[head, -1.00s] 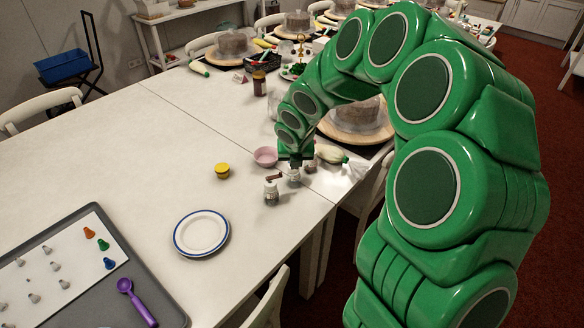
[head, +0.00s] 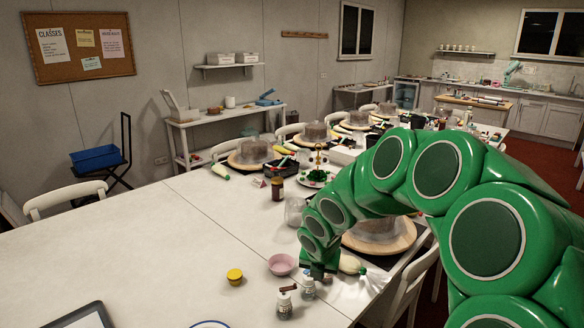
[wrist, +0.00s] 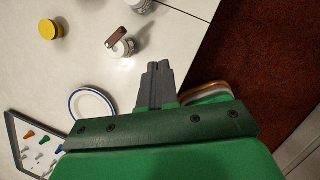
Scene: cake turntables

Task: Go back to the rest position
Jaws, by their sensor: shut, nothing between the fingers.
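My gripper (wrist: 156,84) shows in the wrist view with its two grey fingers together and nothing between them. It is above the table's right edge in that view, with the floor to its right. In the head view my green arm arches over the right side of the table, and its end points down near two small glass jars (head: 284,305). The fingers are mostly hidden there. In the wrist view a jar with a brown crank top (wrist: 122,46) stands apart from the fingertips.
A pink bowl (head: 282,264) and a yellow-lidded pot (head: 235,277) stand on the white table (head: 150,240). A chair (head: 65,197) stands at the left.

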